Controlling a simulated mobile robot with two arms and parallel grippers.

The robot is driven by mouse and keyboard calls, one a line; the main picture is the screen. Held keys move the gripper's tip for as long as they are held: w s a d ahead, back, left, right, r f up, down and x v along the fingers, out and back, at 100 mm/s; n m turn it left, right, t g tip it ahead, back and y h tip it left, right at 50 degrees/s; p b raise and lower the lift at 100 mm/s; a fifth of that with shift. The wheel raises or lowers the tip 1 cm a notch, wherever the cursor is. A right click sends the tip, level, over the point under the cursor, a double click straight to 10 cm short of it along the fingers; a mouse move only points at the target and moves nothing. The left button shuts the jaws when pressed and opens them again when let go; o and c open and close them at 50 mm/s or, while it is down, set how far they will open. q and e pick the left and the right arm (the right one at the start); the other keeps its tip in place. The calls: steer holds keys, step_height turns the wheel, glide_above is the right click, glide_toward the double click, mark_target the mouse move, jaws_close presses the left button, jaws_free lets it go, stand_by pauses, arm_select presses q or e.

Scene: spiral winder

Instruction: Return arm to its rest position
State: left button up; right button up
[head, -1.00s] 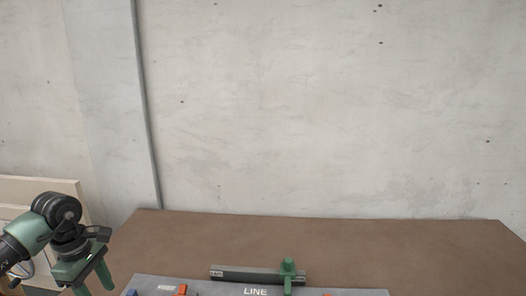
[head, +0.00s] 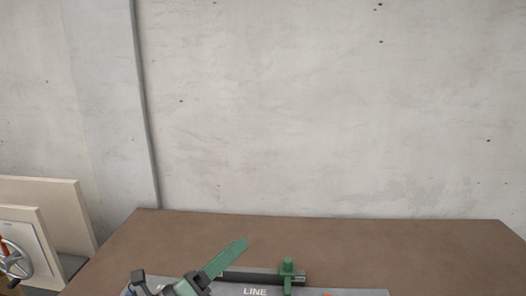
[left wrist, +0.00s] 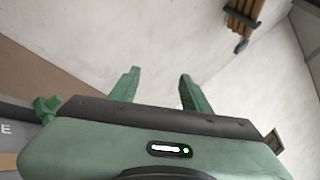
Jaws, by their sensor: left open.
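My left gripper (head: 230,254) is low in the head view, over the left part of the grey board marked LINE (head: 340,292). One green finger shows clearly, pointing up and to the right. In the left wrist view the left gripper (left wrist: 160,73) has its two green fingers apart, with nothing between them. A dark bar with a green knobbed piece (head: 288,268) lies along the board's back edge, and the gripper partly covers the bar's left end. The green knob also shows at the left of the left wrist view (left wrist: 45,108). My right gripper is out of view.
The brown table top (head: 400,242) is bare behind and to the right of the board. A concrete wall (head: 300,110) stands behind it. At lower left are pale panels (head: 50,195) and a handwheel (head: 14,258). A wooden piece (left wrist: 243,15) shows in the left wrist view.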

arm_select(q)
steer(key=a+f+n+t+y, duration=0.2)
steer(key=a+f+n+y, duration=0.2)
steer(key=a+n+y, duration=0.45)
steer(key=a+f+n+t+y, duration=0.25)
steer(key=f+n+y, duration=0.25)
steer(key=n, duration=0.7)
steer(key=s+a+f+n+g+y, duration=0.35)
steer(key=s+f+n+g, duration=0.3)
steer(key=f, duration=0.25)
steer(key=s+f+n+g+h, duration=0.1)
steer(key=s+f+n+g, duration=0.4)
steer(key=s, duration=0.6)
steer(key=s+f+n+g+h, duration=0.15)
steer(key=s+f+g, duration=0.25)
steer(key=s+f, duration=0.5)
steer(key=s+f+g+b, duration=0.1)
steer(key=s+f+b, duration=0.15)
steer(key=f, duration=1.35)
steer(key=s+f+b, duration=0.2)
steer(key=f+b, duration=0.1)
steer(key=f, duration=1.2)
steer(key=s+a+f+g+y+b, duration=0.1)
steer(key=s+a+f+b, duration=0.1)
steer(key=s+f, duration=1.3)
step_height(320, 180, down, 3)
steer(key=shift+s+a+f+g+b, duration=0.1)
steer(key=shift+s+a+g+b, duration=0.2)
steer(key=shift+s+b, duration=0.15)
